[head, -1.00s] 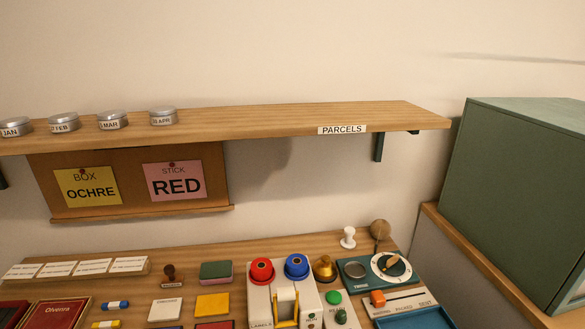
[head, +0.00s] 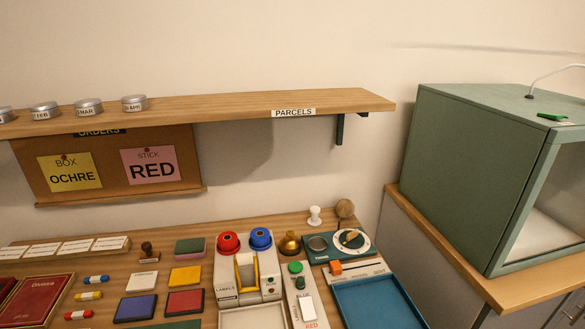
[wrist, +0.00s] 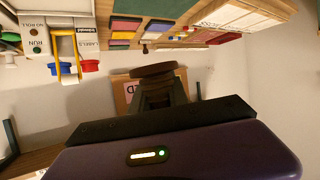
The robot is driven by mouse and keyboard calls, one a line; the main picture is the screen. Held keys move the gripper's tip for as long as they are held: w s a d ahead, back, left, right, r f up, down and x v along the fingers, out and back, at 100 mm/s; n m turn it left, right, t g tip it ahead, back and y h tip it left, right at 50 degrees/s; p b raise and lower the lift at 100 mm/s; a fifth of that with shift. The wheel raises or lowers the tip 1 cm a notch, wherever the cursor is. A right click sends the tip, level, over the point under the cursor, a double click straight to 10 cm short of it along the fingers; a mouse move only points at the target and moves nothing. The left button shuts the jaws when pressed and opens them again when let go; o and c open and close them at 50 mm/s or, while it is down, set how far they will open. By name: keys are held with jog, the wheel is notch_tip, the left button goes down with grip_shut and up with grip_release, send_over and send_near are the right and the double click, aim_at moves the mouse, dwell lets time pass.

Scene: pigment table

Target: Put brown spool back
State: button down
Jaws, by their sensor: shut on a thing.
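My gripper (wrist: 154,86) shows only in the wrist view, where the scene appears upside down. It is shut on a brown round thing, the brown spool (wrist: 152,70), seen edge-on as a flat disc at the fingertips. The fingers hide part of it. The held spool is in the air, apart from the table. In the head view a red spool (head: 228,242) and a blue spool (head: 261,238) sit side by side on top of the label machine (head: 228,285). My gripper and the brown spool are out of the head view.
A wall shelf (head: 230,111) marked PARCELS runs above the table, with several tins at its left. A green cabinet (head: 465,165) with an open front stands at the right. A blue tray (head: 378,303) lies at the front right. Coloured pads and sticks cover the table's left.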

jog(key=d+f+m+t+h, duration=0.1)
jog(key=d+f+m+h, duration=0.2)
jog(key=d+f, duration=0.5)
jog(key=w+d+f+m+t+h, duration=0.1)
jog(key=d+f+m+h, duration=0.2)
jog(key=d+f, duration=0.5)
jog(key=w+d+f+m+t+h, duration=0.1)
jog(key=d+f, duration=0.7)
jog(key=d, duration=1.7)
jog(key=shift+w+f+m+t+h, duration=0.2)
jog(key=shift+m+t+h, duration=0.2)
jog(key=shift+m+h, duration=0.65)
